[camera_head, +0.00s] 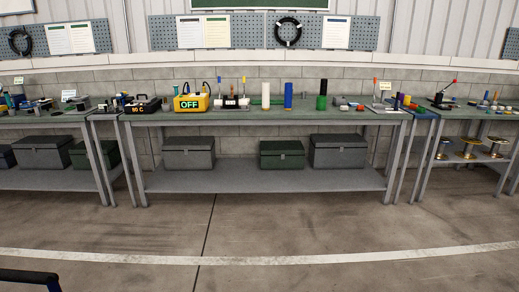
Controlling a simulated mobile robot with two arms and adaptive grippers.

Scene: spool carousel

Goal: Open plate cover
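I cannot make out a plate cover for certain at this distance. On the middle workbench (270,117) stands a small black box-like unit (142,105) with a "60 C" label under it; whether it has a cover, open or shut, is too small to tell. To its right is a yellow unit (191,103) marked "OFF". Neither of my grippers is in view, and nothing on the bench is being touched.
White, blue and green cylinders (288,95) stand mid-bench. A lever device (444,95) is on the right bench, with spools (468,148) below. Lidded boxes (338,151) sit on the lower shelf. The floor (270,225) ahead is clear. A dark bar (28,277) shows bottom left.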

